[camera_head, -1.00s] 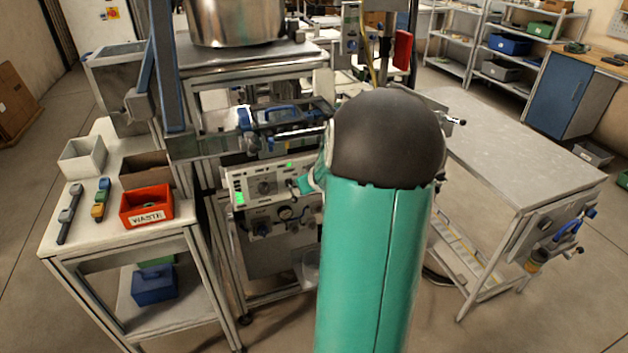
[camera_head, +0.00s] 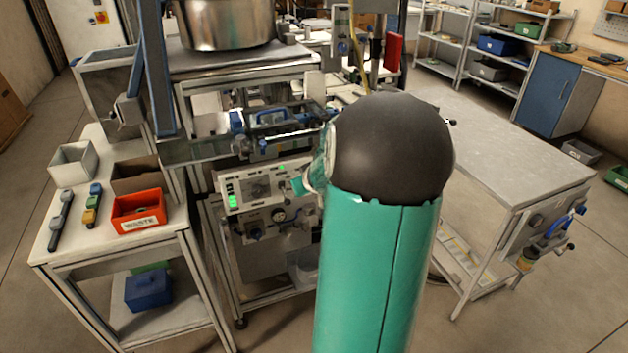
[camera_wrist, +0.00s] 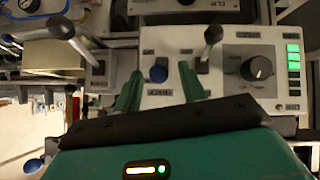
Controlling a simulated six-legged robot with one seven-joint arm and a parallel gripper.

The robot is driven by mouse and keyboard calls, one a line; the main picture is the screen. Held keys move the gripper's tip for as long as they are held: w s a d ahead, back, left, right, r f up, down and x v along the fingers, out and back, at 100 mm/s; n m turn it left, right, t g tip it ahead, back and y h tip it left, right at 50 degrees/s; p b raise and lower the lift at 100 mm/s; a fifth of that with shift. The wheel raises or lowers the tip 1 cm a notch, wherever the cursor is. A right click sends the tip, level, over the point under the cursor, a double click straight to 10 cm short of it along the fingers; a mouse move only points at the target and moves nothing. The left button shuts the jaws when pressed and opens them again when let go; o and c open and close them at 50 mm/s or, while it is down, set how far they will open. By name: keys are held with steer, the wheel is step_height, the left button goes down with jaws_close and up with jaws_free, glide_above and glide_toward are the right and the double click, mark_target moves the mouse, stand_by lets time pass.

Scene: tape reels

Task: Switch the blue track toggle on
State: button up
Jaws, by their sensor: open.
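A pale control panel (camera_head: 265,188) stands below the machine's rail in the head view. In the head view my gripper (camera_head: 299,186) is at the panel's right end, partly hidden by my arm. The toggle cannot be made out there.
In the wrist view, levers with dark ball ends (camera_wrist: 212,35) and (camera_wrist: 61,27) stand close by. A black knob (camera_wrist: 257,68) and lit green bars (camera_wrist: 293,55) are to the right. A red waste bin (camera_head: 138,212) sits on the left cart; a bare table (camera_head: 500,150) stands right.

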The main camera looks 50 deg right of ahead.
steer(key=v, duration=1.1)
steer(key=shift+s+a, duration=0.1)
stand_by(0.4)
